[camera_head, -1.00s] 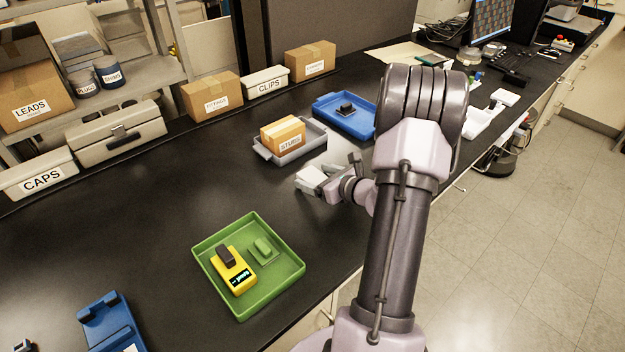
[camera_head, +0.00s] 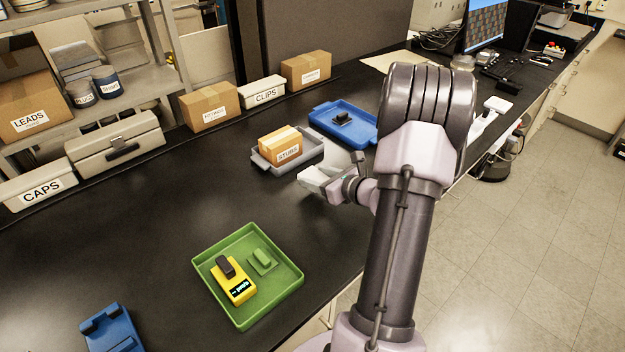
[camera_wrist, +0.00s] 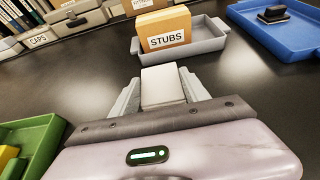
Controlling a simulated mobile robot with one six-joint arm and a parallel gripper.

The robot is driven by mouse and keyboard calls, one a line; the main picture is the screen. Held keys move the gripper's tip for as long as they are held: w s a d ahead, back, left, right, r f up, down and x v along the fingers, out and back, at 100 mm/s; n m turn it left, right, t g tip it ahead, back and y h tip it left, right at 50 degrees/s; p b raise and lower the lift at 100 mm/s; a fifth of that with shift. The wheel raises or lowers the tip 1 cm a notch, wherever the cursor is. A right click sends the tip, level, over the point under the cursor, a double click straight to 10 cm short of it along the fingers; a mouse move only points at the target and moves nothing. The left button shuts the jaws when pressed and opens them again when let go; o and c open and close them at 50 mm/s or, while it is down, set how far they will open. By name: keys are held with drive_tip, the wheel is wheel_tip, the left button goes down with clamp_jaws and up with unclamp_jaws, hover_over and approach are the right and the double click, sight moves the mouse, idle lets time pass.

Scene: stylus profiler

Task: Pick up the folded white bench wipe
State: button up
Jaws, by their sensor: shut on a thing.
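The folded white bench wipe (camera_wrist: 162,85) is between the two fingers of my gripper (camera_wrist: 161,90) in the wrist view, with its far end showing past the jaws. My gripper is shut on it. In the head view my gripper (camera_head: 325,178) is over the black bench, just in front of the grey tray, and the white wipe (camera_head: 314,179) shows at its tip, partly hidden by the fingers. The wipe appears held off the bench, but the exact height is hard to tell.
The grey tray (camera_head: 262,163) holds a STUBS box (camera_head: 281,146). A blue tray (camera_head: 365,131) with a dark block stands behind right. A green tray (camera_head: 290,286) with a yellow device (camera_head: 238,287) lies nearer, at front left. The bench (camera_head: 150,220) is clear left of my gripper.

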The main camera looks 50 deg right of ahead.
drive_tip(key=s+d+p, duration=0.1)
drive_tip(key=s+d, duration=0.1)
drive_tip(key=s, duration=0.2)
drive_tip(key=s+d+p, duration=0.1)
drive_tip(key=s+d, duration=0.1)
drive_tip(key=s, duration=0.2)
drive_tip(key=s+d+r, duration=0.1)
drive_tip(key=s+d, duration=0.2)
drive_tip(key=s, duration=0.2)
drive_tip(key=shift+d+r+p, duration=0.1)
drive_tip(key=shift+p, duration=0.3)
drive_tip(key=o, duration=0.7)
clamp_jaws()
